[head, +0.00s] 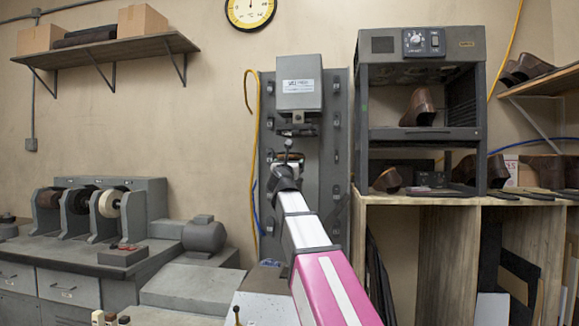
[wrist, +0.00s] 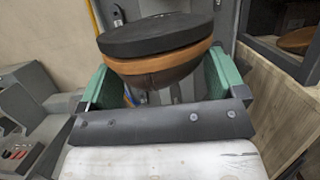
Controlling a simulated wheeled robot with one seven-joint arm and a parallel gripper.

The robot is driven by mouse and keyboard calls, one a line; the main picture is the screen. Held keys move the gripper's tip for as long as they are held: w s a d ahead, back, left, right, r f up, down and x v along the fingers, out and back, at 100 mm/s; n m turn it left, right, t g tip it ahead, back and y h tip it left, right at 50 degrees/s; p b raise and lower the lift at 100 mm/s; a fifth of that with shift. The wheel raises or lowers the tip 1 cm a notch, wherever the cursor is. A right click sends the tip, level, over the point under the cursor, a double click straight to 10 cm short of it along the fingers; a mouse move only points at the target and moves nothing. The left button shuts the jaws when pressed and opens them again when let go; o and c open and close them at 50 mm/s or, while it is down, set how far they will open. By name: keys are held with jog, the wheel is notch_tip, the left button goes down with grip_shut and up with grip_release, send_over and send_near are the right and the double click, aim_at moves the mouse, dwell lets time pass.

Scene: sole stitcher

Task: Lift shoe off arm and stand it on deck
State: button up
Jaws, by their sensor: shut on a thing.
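The shoe (wrist: 160,62) shows in the wrist view between the two green fingers of my gripper (wrist: 160,80). Its black sole is uppermost, with a tan edge below and the dark brown upper underneath. My gripper is shut on the shoe, one finger at each side. The stitching machine (head: 298,85) stands against the wall in the head view, with a grey head above my arm's end. My arm hides most of the gripper and shoe there. I cannot tell whether the shoe still touches the machine's arm. The deck cannot be made out clearly.
A grey heater cabinet (head: 421,52) stands right of the machine on a wooden bench (head: 440,199), with a brown shoe (head: 419,107) inside. A grinding bench (head: 85,263) with wheels and a motor is at left. A yellow hose (head: 257,150) runs beside the machine.

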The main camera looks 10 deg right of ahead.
jog(key=shift+s+a, duration=0.25)
jog(key=shift+s, duration=0.5)
jog(key=shift+s+a, duration=0.25)
jog(key=shift+s, duration=0.45)
jog(key=shift+s+a, duration=0.25)
jog(key=shift+s, duration=0.5)
jog(key=shift+s, duration=0.15)
jog(key=s+a, duration=0.2)
jog(key=s, duration=0.5)
jog(key=shift+s+a, duration=0.15)
jog(key=shift+a, duration=0.1)
jog(key=m, duration=0.4)
jog(key=shift+m, duration=0.4)
jog(key=m, duration=0.4)
